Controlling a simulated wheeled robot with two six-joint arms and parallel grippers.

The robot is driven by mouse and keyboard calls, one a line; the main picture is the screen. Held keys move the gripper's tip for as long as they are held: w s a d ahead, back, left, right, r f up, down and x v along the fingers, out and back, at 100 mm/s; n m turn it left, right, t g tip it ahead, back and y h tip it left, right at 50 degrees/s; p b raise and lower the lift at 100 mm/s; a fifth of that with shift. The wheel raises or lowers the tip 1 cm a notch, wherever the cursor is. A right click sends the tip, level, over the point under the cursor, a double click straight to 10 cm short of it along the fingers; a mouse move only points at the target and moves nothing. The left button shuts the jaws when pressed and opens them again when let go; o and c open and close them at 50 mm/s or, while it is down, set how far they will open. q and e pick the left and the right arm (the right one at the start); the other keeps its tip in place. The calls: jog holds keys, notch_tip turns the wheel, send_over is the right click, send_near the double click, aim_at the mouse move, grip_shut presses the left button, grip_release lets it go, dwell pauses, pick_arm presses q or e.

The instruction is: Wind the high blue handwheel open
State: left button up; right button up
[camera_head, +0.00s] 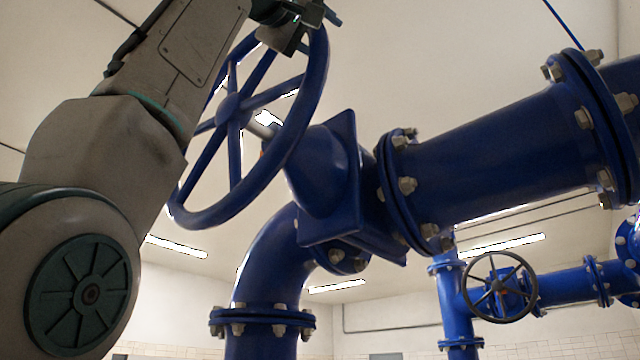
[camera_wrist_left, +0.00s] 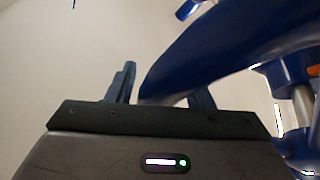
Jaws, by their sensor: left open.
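The high blue handwheel (camera_head: 312,100) is a large spoked wheel, tilted, on a stem from a blue valve body (camera_head: 325,180). My left arm comes in from the left, in front of part of the wheel. My left gripper (camera_head: 306,22) is open at the top of the rim. In the left wrist view the rim (camera_wrist_left: 215,45) crosses close at the open jaws (camera_wrist_left: 160,88) and hides part of the right finger. I cannot tell whether the fingers touch it. My right gripper is not in view.
A thick blue flanged pipe (camera_head: 500,140) runs right from the valve, and a blue elbow (camera_head: 265,260) drops below it. A smaller dark handwheel (camera_head: 499,288) is on blue pipework farther back at the lower right.

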pick_arm(q)
jog(key=shift+s+a+f, duration=0.15)
jog(key=shift+s+f, duration=0.05)
jog(key=shift+f, duration=0.05)
jog(key=b+v, duration=0.6)
jog(key=v, duration=0.4)
